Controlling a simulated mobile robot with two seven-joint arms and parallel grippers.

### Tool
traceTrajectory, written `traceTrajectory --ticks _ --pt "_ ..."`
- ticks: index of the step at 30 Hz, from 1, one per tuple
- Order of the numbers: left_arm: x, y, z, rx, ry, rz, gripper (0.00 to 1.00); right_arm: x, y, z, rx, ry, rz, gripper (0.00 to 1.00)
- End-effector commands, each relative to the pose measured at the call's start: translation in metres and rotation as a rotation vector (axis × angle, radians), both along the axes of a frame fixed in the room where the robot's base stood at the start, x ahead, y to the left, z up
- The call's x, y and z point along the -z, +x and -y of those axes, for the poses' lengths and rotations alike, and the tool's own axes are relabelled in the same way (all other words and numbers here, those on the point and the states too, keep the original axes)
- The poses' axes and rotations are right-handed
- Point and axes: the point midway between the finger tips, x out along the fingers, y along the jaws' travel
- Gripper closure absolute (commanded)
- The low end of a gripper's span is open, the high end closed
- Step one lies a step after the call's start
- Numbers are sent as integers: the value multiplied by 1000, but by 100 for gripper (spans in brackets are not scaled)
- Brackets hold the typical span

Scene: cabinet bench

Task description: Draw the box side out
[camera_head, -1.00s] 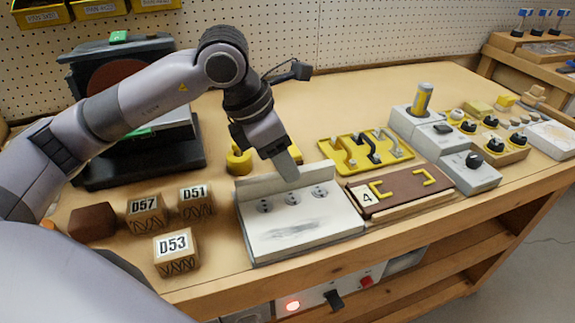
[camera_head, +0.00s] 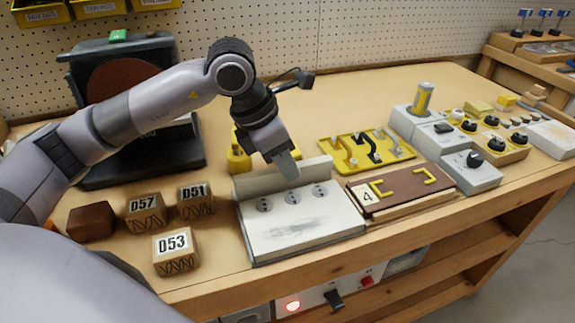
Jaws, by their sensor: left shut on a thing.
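A low white box (camera_head: 300,230) with a smudged top and several dark round marks along its back part sits near the front edge of the bench. A thin beige-grey upright panel (camera_head: 318,173), the box side, stands along its back edge. My left gripper (camera_head: 287,168) reaches down from above and is shut on the upper edge of this panel near its middle. The fingers cover part of the panel. Whether the panel's lower edge is clear of the box cannot be told. My right gripper is not in view.
Wooden blocks marked D57 (camera_head: 146,213), D51 (camera_head: 195,203) and D53 (camera_head: 175,252) stand left of the box. A brown board numbered 4 (camera_head: 405,190) lies close on the right, with a yellow tray (camera_head: 366,150) behind it. A disc sander (camera_head: 125,100) stands back left.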

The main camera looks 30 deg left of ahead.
Motion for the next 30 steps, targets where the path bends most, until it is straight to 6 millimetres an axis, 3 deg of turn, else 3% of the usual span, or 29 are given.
traceTrajectory --ticks 3,10,11,13,23,30 --pt "-1 10 -12 -7 4 9 100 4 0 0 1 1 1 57" --pt "-2 11 -13 -9 7 13 100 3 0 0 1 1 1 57" --pt "-3 11 -14 -9 8 13 78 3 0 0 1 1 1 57" --pt "-3 11 -14 -10 7 13 55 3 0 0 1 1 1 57" --pt "-4 9 -12 -6 4 9 55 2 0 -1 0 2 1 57" --pt "-36 0 -21 -7 5 13 55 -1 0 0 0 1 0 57"
